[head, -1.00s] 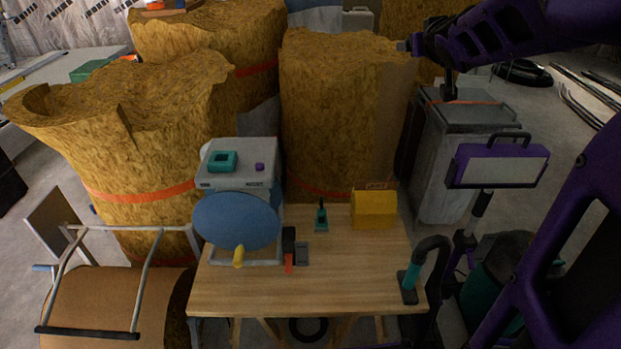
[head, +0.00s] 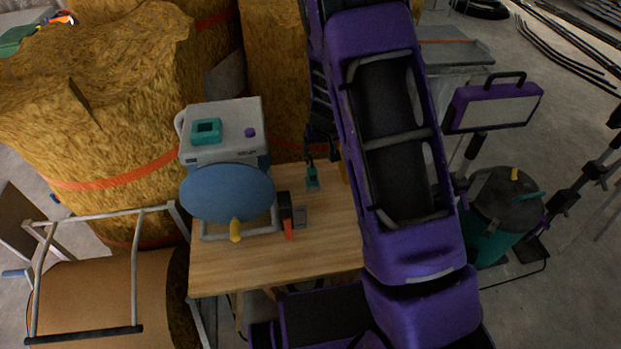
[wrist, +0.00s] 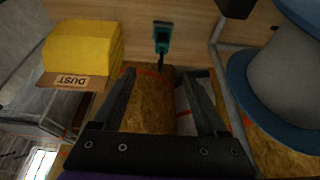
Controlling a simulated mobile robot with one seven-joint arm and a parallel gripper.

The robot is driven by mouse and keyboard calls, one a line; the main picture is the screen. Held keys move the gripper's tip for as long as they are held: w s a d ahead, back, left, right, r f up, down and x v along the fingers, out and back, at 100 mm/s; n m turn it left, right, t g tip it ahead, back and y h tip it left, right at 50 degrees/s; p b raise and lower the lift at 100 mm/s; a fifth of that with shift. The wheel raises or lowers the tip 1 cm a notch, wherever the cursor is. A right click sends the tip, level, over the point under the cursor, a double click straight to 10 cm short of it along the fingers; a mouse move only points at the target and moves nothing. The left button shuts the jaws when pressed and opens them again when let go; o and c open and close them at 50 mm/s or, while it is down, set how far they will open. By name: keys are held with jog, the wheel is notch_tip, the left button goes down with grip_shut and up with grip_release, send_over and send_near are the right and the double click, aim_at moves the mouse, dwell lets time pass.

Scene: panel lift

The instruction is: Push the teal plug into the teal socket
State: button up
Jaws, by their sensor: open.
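The teal plug (head: 312,178) stands on the wooden table, its dark cable end upward; it also shows at the top middle of the wrist view (wrist: 162,38). The teal socket (head: 206,131) is a square frame with a dark opening on top of the grey box (head: 222,112), left of the plug; the wrist view does not show it. My gripper (head: 320,156) is just above and behind the plug in the head view, partly hidden by my arm. In the wrist view my gripper (wrist: 159,72) is open, its fingers apart and empty, with the plug beyond them.
A blue disc (head: 228,193) on a grey frame stands before the box. A yellow DUST box (wrist: 82,50) stands near the plug. An orange-and-black tool (head: 286,215) lies on the table (head: 270,268), whose front is clear. Hay-like bales (head: 90,110) stand behind.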

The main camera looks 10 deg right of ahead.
jog(key=b, duration=0.2)
send_near(312, 170)
jog(key=x, duration=0.4)
jog(key=shift+s+d+f, duration=0.1)
jog(key=shift+d+f, duration=0.25)
jog(key=shift+f, duration=0.35)
jog(key=shift+w+a+x, duration=0.15)
jog(key=shift+x, duration=1.15)
jog(key=shift+w+a+x, duration=0.15)
jog(key=shift+x, duration=1.2)
jog(key=shift+r, duration=0.15)
grip_shut()
